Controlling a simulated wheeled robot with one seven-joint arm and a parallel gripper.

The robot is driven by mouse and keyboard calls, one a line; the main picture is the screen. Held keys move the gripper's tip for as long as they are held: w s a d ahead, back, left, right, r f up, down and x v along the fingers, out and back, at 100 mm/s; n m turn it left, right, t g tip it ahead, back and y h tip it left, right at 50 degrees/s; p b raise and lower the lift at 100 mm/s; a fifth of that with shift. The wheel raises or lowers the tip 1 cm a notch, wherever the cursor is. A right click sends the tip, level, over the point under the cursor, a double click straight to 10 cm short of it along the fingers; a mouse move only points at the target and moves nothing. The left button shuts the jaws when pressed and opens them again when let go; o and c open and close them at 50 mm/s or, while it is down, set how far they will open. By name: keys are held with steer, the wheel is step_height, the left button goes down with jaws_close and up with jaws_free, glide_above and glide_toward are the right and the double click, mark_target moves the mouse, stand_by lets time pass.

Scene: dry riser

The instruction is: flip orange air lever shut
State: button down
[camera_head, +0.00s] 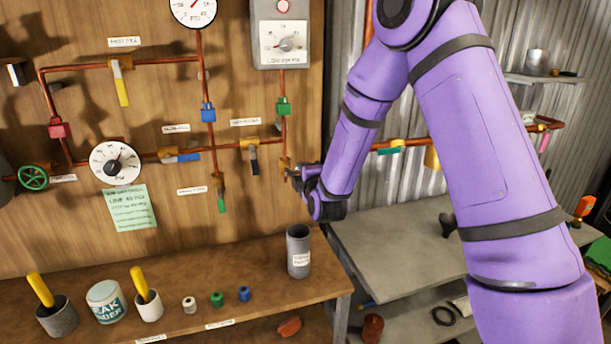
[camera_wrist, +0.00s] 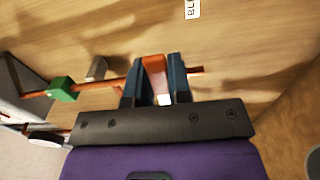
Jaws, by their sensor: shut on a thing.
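My gripper (camera_head: 294,174) is at the low end of the right copper pipe on the wooden board. In the wrist view my gripper (camera_wrist: 156,82) is shut on the orange air lever (camera_wrist: 153,65), which sits between its two dark fingers. A white tip shows at the lever's near end. In the head view the fingers and wrist largely hide the lever, so its exact angle is hard to tell there.
A green fitting (camera_head: 283,107) and a black-handled valve (camera_head: 254,160) are close by on the pipes. A blue-handled valve (camera_head: 182,158) is farther left. Below, a grey cup (camera_head: 299,252) stands at the right end of the wooden bench (camera_head: 255,308).

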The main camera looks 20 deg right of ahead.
stand_by(0.4)
steer(key=c, duration=1)
jaws_free()
steer(key=shift+c, duration=0.2)
steer(key=shift+s, duration=0.1)
steer(key=s, duration=1)
steer(key=shift+s, duration=0.35)
steer(key=shift+r, duration=0.1)
